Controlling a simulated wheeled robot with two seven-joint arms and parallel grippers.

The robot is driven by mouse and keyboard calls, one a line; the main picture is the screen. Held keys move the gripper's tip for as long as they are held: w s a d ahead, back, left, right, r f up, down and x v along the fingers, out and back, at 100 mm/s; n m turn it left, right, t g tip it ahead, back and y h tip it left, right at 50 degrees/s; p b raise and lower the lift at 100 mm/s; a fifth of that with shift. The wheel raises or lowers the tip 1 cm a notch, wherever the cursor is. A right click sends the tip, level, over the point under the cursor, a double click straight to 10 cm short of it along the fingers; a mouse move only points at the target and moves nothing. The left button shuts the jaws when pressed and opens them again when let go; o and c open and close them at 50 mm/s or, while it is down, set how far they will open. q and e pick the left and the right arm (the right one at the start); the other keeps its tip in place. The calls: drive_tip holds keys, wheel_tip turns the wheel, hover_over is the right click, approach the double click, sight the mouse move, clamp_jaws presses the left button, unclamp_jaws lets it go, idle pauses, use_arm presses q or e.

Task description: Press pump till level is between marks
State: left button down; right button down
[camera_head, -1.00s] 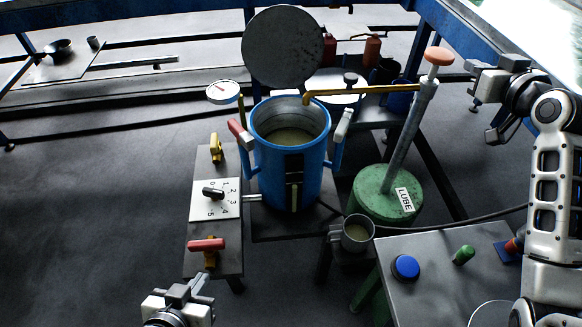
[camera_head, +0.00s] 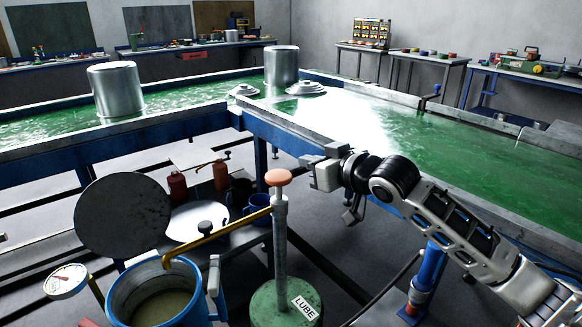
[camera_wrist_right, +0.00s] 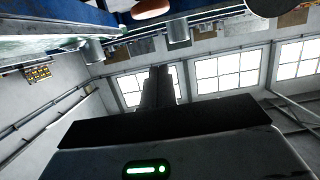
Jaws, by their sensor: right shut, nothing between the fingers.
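The pump has an orange-pink knob (camera_head: 278,177) on a grey upright shaft (camera_head: 280,240), rising from a green drum labelled LUBE (camera_head: 278,303). A yellow pipe (camera_head: 225,232) runs from the shaft to the blue pot (camera_head: 116,298), which holds a murky liquid. The pot's front and any level marks are outside the head view. My right gripper (camera_head: 312,172) is shut and empty, just right of the knob at about its height; I cannot tell if they touch. In the wrist view part of the knob (camera_wrist_right: 152,9) shows at the top edge. My left gripper is out of view.
A round dark lid (camera_head: 122,215) stands open behind the pot, with a gauge (camera_head: 67,281) at its left. Red bottles (camera_head: 178,187) and a blue mug (camera_head: 260,203) stand behind the pipe.

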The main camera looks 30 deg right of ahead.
drive_tip(key=p, duration=0.2)
hover_over(284, 179)
drive_tip(key=shift+s+f, duration=0.2)
drive_tip(key=shift+f, duration=0.75)
drive_tip(key=f, duration=0.3)
drive_tip(key=shift+w+f, duration=0.2)
drive_tip(key=shift+w, duration=0.1)
drive_tip(key=shift+f, duration=0.55)
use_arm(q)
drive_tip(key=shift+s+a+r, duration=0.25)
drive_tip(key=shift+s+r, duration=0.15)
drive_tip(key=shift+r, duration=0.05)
